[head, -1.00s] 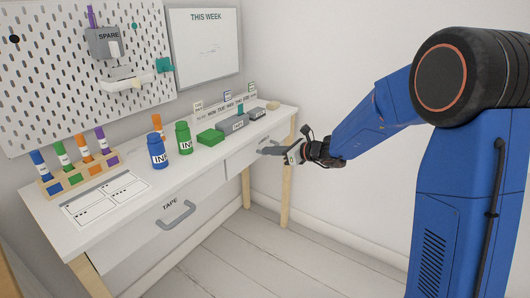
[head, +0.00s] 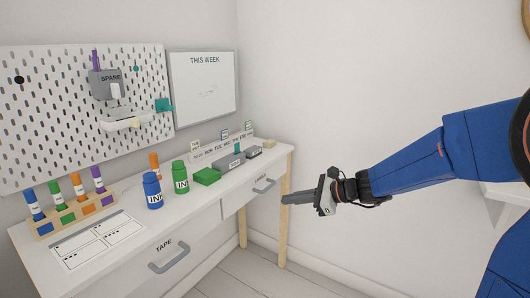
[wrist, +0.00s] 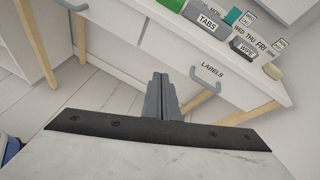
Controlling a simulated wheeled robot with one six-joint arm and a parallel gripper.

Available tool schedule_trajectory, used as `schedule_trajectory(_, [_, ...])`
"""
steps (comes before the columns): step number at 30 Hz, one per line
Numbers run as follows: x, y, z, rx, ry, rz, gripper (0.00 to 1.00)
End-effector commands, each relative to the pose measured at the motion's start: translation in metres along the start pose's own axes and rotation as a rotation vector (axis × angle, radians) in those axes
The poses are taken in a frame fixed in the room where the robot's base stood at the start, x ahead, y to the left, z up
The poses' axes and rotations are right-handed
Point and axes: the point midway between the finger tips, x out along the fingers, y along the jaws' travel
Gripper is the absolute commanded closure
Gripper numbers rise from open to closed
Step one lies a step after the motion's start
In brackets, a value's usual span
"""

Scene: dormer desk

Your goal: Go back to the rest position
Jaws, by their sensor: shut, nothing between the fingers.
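My gripper (head: 287,199) is shut and empty. In the head view it is in the air in front of the desk's right end, pointing left, apart from the desk. In the wrist view the closed fingers (wrist: 161,98) point toward the desk front. The white desk (head: 135,225) has a TAPE drawer (head: 190,247) and a LABELS drawer (head: 245,200), each with a grey handle. Both drawers look shut. The LABELS handle (wrist: 207,95) shows just right of my fingers in the wrist view.
A pegboard (head: 60,120) and whiteboard (head: 204,90) hang behind. The floor (head: 250,280) in front is clear.

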Motion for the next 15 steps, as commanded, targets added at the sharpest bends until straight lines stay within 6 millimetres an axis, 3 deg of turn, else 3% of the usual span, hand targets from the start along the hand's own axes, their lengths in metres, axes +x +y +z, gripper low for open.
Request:
schedule_trajectory(7, [-0.049,0.077,0.008,-0.404,0.124,0.143,1.00])
schedule_trajectory(15, [-0.107,0.147,-0.008,-0.830,0.273,0.311,1.00])
